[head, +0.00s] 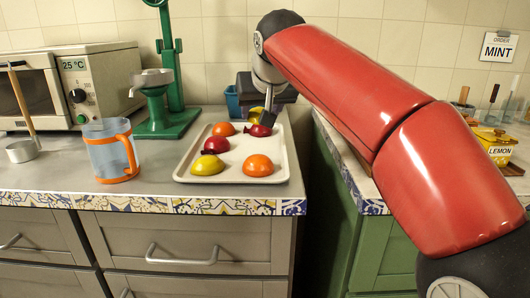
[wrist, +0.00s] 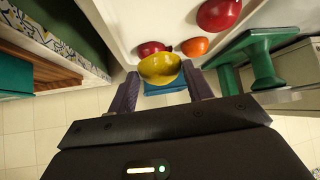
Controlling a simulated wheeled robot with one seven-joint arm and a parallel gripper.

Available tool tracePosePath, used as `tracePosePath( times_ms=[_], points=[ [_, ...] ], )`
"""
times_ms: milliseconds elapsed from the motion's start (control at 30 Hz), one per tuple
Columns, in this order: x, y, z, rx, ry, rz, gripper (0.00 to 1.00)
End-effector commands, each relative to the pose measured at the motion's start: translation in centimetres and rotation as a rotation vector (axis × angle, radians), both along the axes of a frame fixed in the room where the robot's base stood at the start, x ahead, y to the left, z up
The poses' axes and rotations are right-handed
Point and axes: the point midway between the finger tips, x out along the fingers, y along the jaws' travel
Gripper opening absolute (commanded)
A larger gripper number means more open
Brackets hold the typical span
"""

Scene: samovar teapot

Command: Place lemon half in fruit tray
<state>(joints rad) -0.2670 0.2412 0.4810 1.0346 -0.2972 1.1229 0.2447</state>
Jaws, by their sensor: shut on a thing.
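The fruit tray (head: 182,172) is pale and shallow, on the grey counter; part of it shows in the wrist view (wrist: 112,22). It holds a yellow lemon half (head: 207,166) at front left, orange halves (head: 257,166) (wrist: 195,46) and dark red fruit halves (head: 216,144) (wrist: 220,12). My gripper (wrist: 161,74) is shut on another yellow lemon half (wrist: 160,70), held between its two dark fingers. In the head view, this lemon half (head: 256,113) shows at the tray's back right corner, partly hidden by my gripper (head: 268,106). I cannot tell its exact height.
A blue container (head: 232,102) stands behind the tray. A green juicer (head: 157,110) and a clear jug with orange trim (head: 111,150) stand left of it. A gap separates this counter from the green cabinet (head: 383,250) at right.

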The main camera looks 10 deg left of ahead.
Motion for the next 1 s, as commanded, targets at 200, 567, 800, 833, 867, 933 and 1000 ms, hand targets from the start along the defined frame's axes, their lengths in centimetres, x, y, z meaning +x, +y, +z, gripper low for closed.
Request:
tracePosePath(
  times_ms=[200, 567, 800, 833, 867, 933, 1000],
  points=[
    [0.1, 0.4, -2.7, 0.000, 0.001, 0.000, 0.24],
    [0.2, 1.0, -6.3, -0.001, 0.002, 0.003, 0.24],
    [0.2, 1.2, -6.8, -0.001, 0.000, 0.002, 0.24],
    [0.2, 1.2, -6.8, -0.001, 0.001, 0.002, 0.24],
    [0.2, 1.2, -6.8, 0.000, 0.001, 0.003, 0.24],
    [0.2, 1.3, -6.8, 0.000, 0.001, 0.003, 0.24],
    [0.2, 1.2, -7.0, 0.000, 0.001, 0.003, 0.24]
  ],
)
